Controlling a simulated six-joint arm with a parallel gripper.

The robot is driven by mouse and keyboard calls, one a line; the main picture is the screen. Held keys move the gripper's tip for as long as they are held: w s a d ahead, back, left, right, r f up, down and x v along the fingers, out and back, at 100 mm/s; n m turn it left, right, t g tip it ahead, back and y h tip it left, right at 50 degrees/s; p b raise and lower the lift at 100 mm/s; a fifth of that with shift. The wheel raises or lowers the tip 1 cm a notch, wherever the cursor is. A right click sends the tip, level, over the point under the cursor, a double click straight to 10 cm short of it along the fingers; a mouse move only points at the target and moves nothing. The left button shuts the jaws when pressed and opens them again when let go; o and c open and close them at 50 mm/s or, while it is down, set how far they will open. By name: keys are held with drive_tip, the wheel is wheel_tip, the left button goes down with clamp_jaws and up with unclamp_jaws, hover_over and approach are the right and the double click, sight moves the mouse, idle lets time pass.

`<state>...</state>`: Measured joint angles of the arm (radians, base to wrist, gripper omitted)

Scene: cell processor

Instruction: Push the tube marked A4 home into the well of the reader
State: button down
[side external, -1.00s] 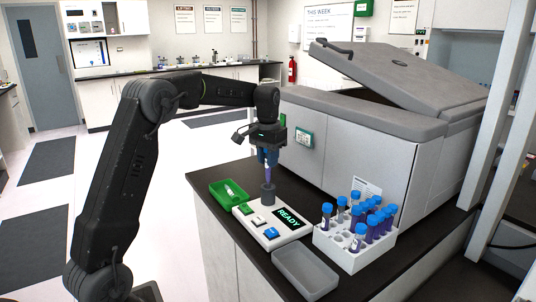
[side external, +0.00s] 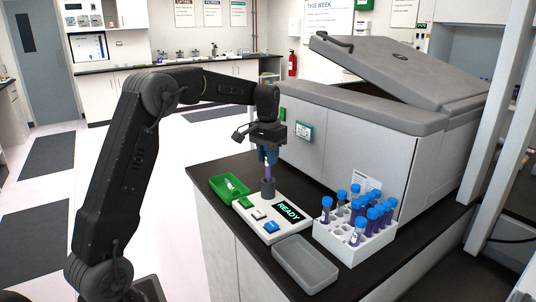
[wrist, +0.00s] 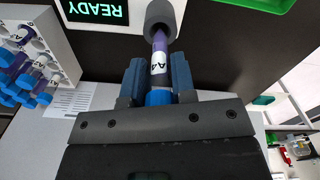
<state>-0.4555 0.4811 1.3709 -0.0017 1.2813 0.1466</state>
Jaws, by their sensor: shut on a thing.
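The tube marked A4 (wrist: 158,62) has a blue cap, a white label and purple contents. My gripper (wrist: 158,85) is shut on its capped end in the wrist view. In the side view my gripper (side external: 268,155) holds the tube roughly upright over the reader (side external: 258,222). The tube's lower end meets the dark round well (side external: 268,187) of the reader and appears to be inside its mouth; the well also shows in the wrist view (wrist: 160,15). The tube's labelled part is still outside the well. The reader's screen (side external: 289,212) reads READY.
A white rack (side external: 350,248) of blue-capped tubes stands right of the reader. An empty grey tray (side external: 306,264) lies in front. A green tray (side external: 228,192) with a small item sits at left. A large grey machine (side external: 360,145) with a raised lid stands behind.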

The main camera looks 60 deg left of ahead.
sight(268, 181)
drive_tip(key=shift+f, duration=1.9)
drive_tip(key=shift+f, duration=0.45)
drive_tip(key=c, duration=0.9)
unclamp_jaws()
drive_tip(key=shift+o, duration=0.2)
wheel_tip(268, 181, up, 14)
drive_tip(key=shift+f, duration=0.1)
